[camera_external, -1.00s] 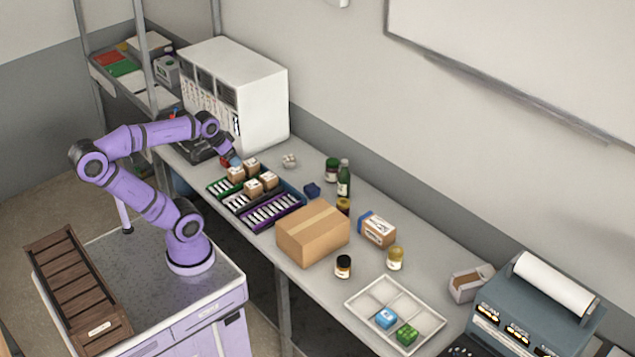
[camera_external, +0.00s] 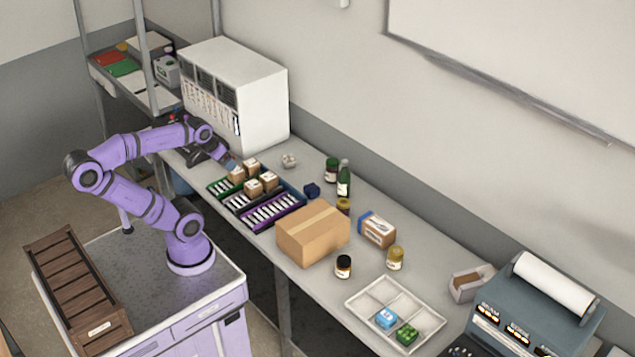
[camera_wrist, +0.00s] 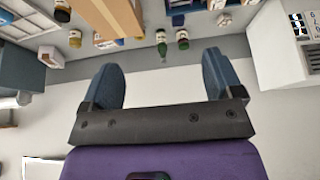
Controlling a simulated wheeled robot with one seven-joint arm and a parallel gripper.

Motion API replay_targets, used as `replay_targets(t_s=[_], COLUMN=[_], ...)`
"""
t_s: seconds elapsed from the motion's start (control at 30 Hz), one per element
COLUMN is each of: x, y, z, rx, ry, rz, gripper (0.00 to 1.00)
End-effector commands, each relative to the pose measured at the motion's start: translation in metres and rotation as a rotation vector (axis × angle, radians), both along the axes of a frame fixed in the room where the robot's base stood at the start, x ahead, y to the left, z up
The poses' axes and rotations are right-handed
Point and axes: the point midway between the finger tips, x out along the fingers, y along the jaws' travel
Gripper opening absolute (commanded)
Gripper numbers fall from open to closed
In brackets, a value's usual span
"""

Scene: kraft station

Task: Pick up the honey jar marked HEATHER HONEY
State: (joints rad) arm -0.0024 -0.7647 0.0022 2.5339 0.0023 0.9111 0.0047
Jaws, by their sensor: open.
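Several jars stand on the bench, and their labels are too small to read, so I cannot tell which is HEATHER HONEY. A dark jar with a black lid (camera_external: 343,267) stands right of the cardboard box. A yellow jar (camera_external: 395,259) is further right. A dark jar (camera_external: 331,170) stands beside a green bottle (camera_external: 343,180) at the back. Another jar (camera_external: 343,206) is partly hidden behind the box. My gripper (camera_external: 231,162) is left of them all, near the small boxes. In the wrist view my gripper (camera_wrist: 160,75) is open and empty, with jars (camera_wrist: 183,40) beyond it.
The cardboard box (camera_external: 310,236) is a tall obstacle mid-bench. Bins with small boxes (camera_external: 253,187) lie left of it. A brown package (camera_external: 377,230) and a divided white tray (camera_external: 362,302) are to the right. A white cabinet (camera_external: 262,95) stands behind my gripper.

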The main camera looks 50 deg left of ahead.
Motion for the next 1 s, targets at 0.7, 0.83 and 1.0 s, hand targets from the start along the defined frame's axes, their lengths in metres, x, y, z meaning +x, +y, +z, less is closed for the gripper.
replay_targets(t_s=[0.7, 0.83, 1.0], x=[0.039, 0.073, 0.115], y=[-0.017, -0.035, -0.066], z=[0.002, -0.001, -0.011], rx=[-0.042, -0.073, -0.103], ry=[0.045, 0.082, 0.132], rz=[0.004, 0.015, 0.034], gripper=[0.95, 0.95, 0.95])
